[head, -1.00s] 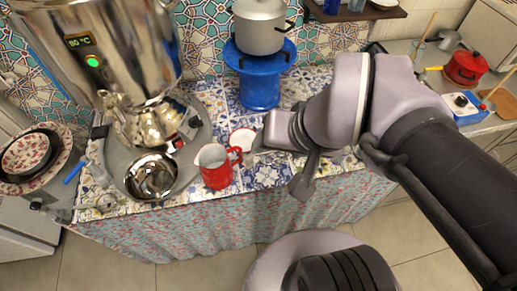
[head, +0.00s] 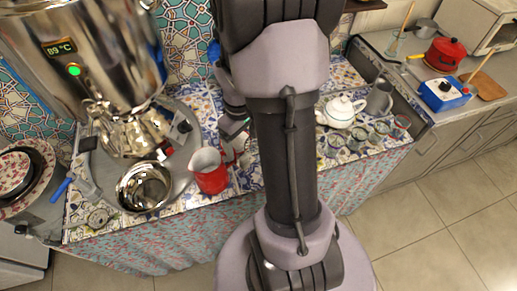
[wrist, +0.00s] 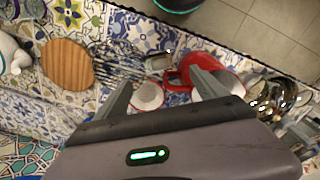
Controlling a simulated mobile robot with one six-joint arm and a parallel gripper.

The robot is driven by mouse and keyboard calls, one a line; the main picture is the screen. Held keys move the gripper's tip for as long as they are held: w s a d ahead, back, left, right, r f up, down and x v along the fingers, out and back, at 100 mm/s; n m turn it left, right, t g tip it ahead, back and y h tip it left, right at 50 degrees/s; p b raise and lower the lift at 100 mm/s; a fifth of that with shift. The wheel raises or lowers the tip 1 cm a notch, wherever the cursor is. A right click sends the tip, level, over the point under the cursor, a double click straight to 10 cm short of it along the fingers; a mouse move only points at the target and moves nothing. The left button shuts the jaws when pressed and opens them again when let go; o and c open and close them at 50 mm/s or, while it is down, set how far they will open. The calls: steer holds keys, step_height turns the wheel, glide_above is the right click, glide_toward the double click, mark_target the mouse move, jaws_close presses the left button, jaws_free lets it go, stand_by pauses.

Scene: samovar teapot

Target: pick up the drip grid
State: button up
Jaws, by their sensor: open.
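A small round metal disc (head: 100,217), which looks like the drip grid, lies at the front left corner of the tiled table in the head view. Its fine surface is too small to make out. The shiny metal bowl (head: 145,187) stands just right of it, below the samovar (head: 85,50). My gripper (head: 236,148) is partly hidden by my arm, beside the red jug (head: 209,171) and well right of the disc. In the wrist view my gripper (wrist: 163,92) is open and empty, its fingers pointing toward the white dish (wrist: 148,95) and red jug (wrist: 205,70).
A white teapot (head: 341,112) and several glasses stand right of my arm. The wrist view shows a round wooden board (wrist: 67,65) and wire-like metal pieces (wrist: 120,63). The front left table edge is close to the disc.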

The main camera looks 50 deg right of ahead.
step_height(320, 180, down, 4)
steer(key=shift+f+b, duration=0.1)
steer(key=shift+b, duration=0.5)
steer(key=f+b, duration=0.2)
steer(key=f, duration=0.1)
steer(key=f+b, duration=0.1)
steer(key=f, duration=0.1)
steer(key=shift+s+d, duration=0.1)
steer(key=shift+d, duration=0.15)
steer(key=shift+r, duration=0.25)
steer(key=shift+c, duration=0.4)
jaws_close()
